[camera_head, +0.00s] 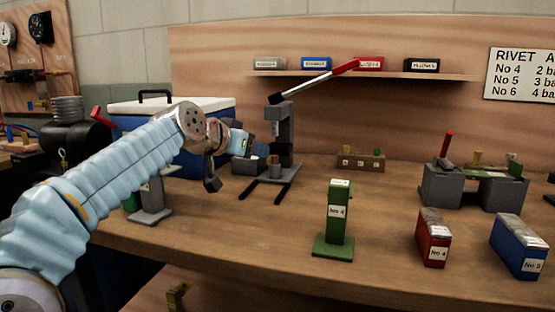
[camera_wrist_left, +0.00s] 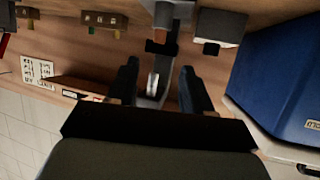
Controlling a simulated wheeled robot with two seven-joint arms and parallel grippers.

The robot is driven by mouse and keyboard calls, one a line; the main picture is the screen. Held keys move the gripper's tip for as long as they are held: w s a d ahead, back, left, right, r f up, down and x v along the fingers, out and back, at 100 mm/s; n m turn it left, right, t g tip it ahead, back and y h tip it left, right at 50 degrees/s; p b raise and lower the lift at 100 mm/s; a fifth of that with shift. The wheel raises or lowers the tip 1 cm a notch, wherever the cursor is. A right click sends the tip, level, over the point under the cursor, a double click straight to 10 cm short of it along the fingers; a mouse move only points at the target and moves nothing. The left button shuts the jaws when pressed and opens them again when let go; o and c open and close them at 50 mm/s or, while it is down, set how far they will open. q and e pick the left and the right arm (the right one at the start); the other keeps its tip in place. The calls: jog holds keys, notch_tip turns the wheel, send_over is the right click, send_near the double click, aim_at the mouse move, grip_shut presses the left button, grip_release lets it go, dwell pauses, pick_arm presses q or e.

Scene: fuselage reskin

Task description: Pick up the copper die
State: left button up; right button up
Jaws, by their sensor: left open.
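A small copper-brown die (camera_head: 273,160) sits low at the front of a grey lever press (camera_head: 286,125) with a long red-tipped handle. In the left wrist view the copper piece (camera_wrist_left: 164,14) shows at the top, beyond the fingertips. My left gripper (camera_head: 254,146) reaches in from the left, just left of the press and close to the die, without visibly holding it. In the left wrist view its two dark fingers (camera_wrist_left: 158,85) are spread, with part of the press showing between them. My right gripper is in neither view.
A blue cooler (camera_head: 205,150) stands behind my left arm. A small labelled rack (camera_head: 361,162) stands right of the press. Bare bench lies between press and green stand.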

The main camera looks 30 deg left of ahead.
aim_at(274, 157)
pick_arm(q)
jog(key=p+x, duration=0.1)
jog(key=x, duration=0.8)
jog(key=shift+d, duration=0.1)
jog(key=shift+s, duration=0.1)
grip_shut()
